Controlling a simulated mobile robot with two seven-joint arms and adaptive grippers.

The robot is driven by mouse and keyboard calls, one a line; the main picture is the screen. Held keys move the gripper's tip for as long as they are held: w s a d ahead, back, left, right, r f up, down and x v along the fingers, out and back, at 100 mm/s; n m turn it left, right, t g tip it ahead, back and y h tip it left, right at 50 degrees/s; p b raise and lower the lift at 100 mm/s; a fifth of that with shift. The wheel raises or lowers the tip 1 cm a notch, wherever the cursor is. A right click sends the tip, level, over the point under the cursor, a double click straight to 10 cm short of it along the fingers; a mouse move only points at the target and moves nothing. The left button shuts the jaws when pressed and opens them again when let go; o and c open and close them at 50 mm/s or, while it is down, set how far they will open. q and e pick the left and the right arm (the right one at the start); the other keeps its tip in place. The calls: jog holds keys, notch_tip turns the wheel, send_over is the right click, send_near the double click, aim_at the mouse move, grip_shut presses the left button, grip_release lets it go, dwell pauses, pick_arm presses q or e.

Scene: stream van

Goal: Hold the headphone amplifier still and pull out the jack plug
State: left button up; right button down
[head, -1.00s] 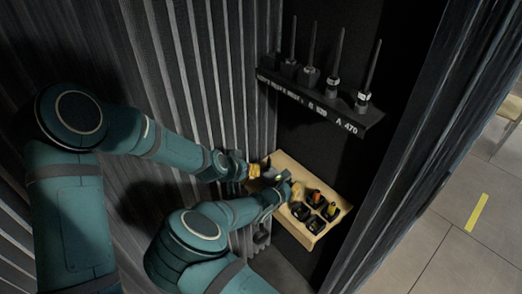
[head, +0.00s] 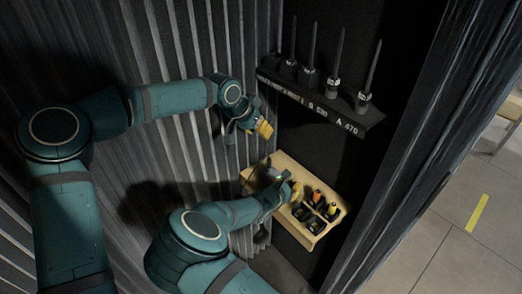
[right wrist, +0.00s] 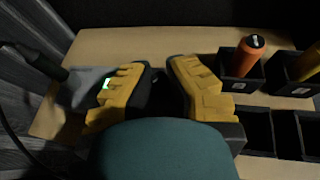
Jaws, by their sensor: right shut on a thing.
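The headphone amplifier is a small grey box with a lit green spot (right wrist: 84,84), on the wooden shelf (head: 250,178) at its left part. My right gripper (head: 292,192) is shut on the amplifier; in the right wrist view its yellow fingers (right wrist: 158,85) hide most of the box. A dark, plug-like rod (right wrist: 40,62) meets the amplifier's left end. I cannot tell whether it is seated or only touching. My left gripper (head: 264,128) is raised above the shelf near the ribbed wall, clear of the amplifier. Its jaw gap is too small to judge.
Black bins on the shelf's right hold an orange item (right wrist: 240,62) and a yellow one (head: 331,209). A rack (head: 318,101) with several upright black antennas hangs above. A thin dark cable (right wrist: 18,135) hangs off the shelf's left side. The ribbed wall is close on the left.

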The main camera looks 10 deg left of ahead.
aim_at(268, 164)
pick_arm(q)
jog(key=w+d+f, duration=0.1)
jog(key=f, duration=0.5)
jog(key=w+d+f+y, duration=0.1)
jog(key=f, duration=0.5)
jog(key=w+d+f+y, duration=0.1)
jog(key=w+f, duration=0.1)
jog(key=f, duration=0.5)
jog(key=shift+d+f, duration=0.1)
jog(key=shift+c, duration=0.4)
grip_shut()
jog(key=shift+o, duration=0.4)
grip_release()
